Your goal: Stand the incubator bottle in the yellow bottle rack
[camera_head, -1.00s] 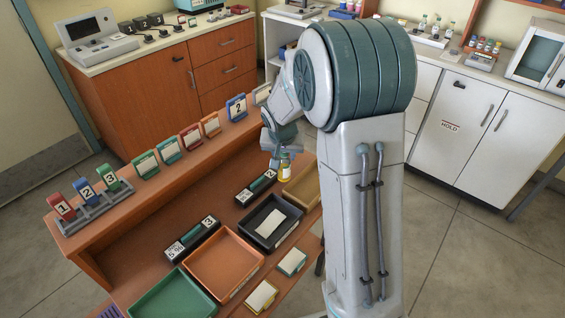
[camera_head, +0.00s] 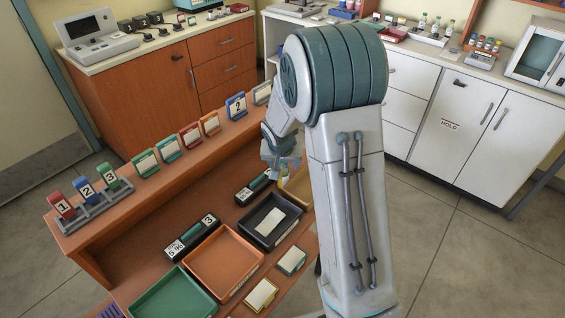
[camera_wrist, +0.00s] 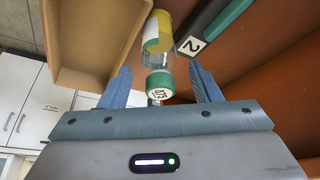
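In the wrist view a clear bottle (camera_wrist: 158,40) with a yellow-and-white label and a green cap (camera_wrist: 160,84) sits between my gripper's two blue fingers. The cap bears a white marked disc. My gripper (camera_wrist: 160,72) is open, with a gap on each side of the cap. In the head view my gripper (camera_head: 280,162) is low over the orange desk, and the bottle is mostly hidden by it. The bottle is beside an ochre tray (camera_wrist: 72,72). I cannot make out a yellow bottle rack.
A dark holder marked 2 (camera_wrist: 208,30) lies close beside the bottle. A black tray (camera_head: 250,232), an orange tray (camera_head: 222,262) and a green tray (camera_head: 172,298) line the desk. Numbered cards (camera_head: 86,188) stand on the upper shelf. Small bottles (camera_head: 437,24) stand on the back counter.

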